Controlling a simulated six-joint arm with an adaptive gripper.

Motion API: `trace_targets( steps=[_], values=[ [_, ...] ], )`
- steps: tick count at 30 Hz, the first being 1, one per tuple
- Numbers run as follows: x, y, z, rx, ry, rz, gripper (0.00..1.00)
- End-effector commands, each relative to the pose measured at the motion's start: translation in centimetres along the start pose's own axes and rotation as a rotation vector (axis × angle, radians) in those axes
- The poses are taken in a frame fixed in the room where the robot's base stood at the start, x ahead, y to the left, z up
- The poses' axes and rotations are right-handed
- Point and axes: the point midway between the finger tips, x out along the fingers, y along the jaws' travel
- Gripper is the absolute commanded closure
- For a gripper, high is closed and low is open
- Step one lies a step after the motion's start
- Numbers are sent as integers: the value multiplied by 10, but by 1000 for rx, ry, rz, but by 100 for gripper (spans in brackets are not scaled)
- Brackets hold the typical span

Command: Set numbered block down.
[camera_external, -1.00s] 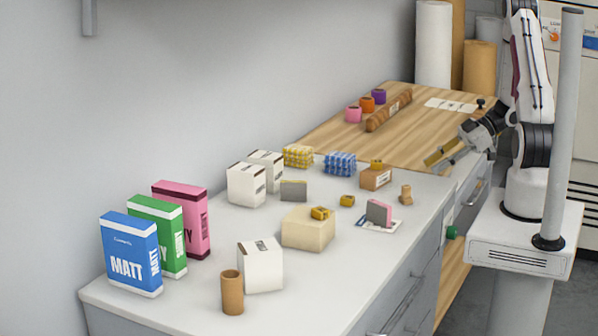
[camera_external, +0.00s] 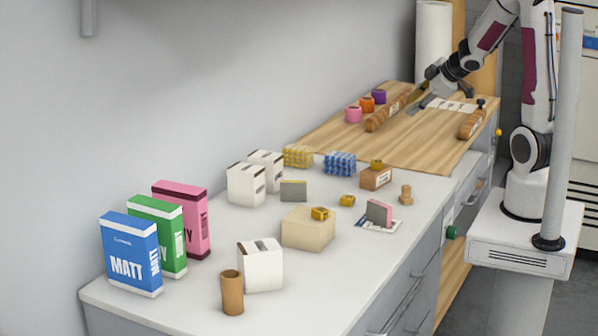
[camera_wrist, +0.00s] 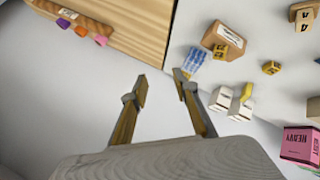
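My gripper (camera_external: 414,100) is over the wooden board, between a long brown roll and a row of white cards. In the wrist view my gripper (camera_wrist: 161,84) has its two fingers apart, with only bare grey surface between the tips. A small stepped wooden block (camera_external: 405,195) stands on the grey counter; in the wrist view this wooden block (camera_wrist: 303,14) bears dark marks like figures. Small yellow cubes with dark marks also show: a loose one (camera_external: 347,201), one on a cream block (camera_external: 320,213) and one on a tan box (camera_external: 377,164). None touches my gripper.
The brown roll (camera_external: 386,114) lies beside pink, orange and purple cups; another roll (camera_external: 471,124) lies at the board's right edge. The counter's front-right strip is mostly clear.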

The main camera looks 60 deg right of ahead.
Motion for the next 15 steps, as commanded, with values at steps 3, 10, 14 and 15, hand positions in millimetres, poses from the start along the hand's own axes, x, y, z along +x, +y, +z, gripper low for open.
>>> trace_targets(
  steps=[3,10,14,15],
  values=[
    [-22,4,-14,41,-28,49,71],
    [-66,-4,-29,155,-81,95,71],
    [-91,-18,-34,225,-104,92,71],
    [-99,-24,-36,247,-110,87,71]
  ],
)
